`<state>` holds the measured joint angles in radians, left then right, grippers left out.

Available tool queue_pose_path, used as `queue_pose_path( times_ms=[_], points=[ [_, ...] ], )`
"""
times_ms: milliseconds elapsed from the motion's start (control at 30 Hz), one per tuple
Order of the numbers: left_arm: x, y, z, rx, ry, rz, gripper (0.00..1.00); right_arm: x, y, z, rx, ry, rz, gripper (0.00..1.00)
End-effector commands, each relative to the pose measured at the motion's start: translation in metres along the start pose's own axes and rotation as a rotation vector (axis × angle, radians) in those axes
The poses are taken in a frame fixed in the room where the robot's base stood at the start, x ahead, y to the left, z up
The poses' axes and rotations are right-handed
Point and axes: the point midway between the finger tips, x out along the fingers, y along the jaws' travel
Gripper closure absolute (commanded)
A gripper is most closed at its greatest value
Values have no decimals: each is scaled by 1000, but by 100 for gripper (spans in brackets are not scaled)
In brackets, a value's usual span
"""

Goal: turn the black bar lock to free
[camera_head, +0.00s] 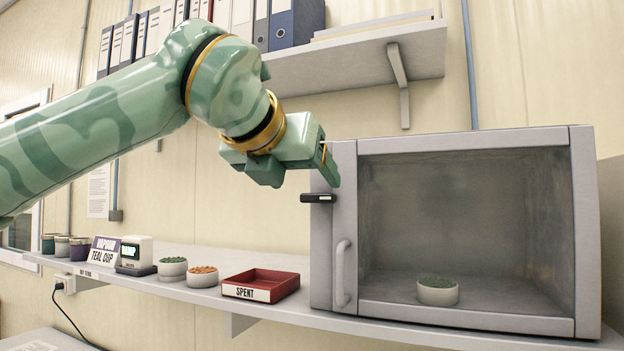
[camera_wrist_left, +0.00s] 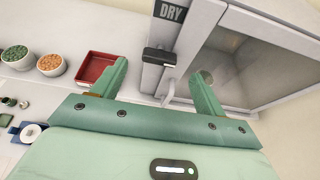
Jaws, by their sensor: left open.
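The black bar lock (camera_head: 318,198) lies level across the left edge of the grey cabinet's door frame. It also shows in the left wrist view (camera_wrist_left: 160,56), below a DRY label. My left gripper (camera_head: 326,168) is just above the lock in the head view. In the left wrist view my left gripper (camera_wrist_left: 160,70) is open, with the lock between the lines of its two fingers. I cannot tell whether either finger touches it. The cabinet door (camera_head: 465,315) looks closed, with a grey handle (camera_head: 343,272) below the lock. My right gripper is not in view.
A small bowl of green bits (camera_head: 438,292) stands inside the cabinet. Left of it on the shelf are a red SPENT tray (camera_head: 262,285), bowls of orange (camera_head: 202,276) and green bits (camera_head: 172,268), and a small device (camera_head: 136,255). A shelf of binders (camera_head: 295,25) is overhead.

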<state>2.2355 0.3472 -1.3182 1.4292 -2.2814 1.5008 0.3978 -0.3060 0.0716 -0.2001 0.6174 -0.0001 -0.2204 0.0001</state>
Motion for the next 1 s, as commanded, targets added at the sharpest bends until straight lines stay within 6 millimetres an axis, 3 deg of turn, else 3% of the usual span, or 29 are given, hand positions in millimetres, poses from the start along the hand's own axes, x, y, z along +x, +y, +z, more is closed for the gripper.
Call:
queue_pose_path(
  times_ms=[233, 633, 800, 1000],
  points=[
    [40, 0, 2, -1, 1, 0, 27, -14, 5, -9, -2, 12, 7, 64],
    [50, 0, 0, -1, -1, 1, 27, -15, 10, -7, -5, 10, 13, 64],
    [49, 0, 0, -1, -1, 1, 72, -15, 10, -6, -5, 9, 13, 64],
    [49, 0, 0, 4, -1, 2, 72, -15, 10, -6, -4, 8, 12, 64]
  ],
)
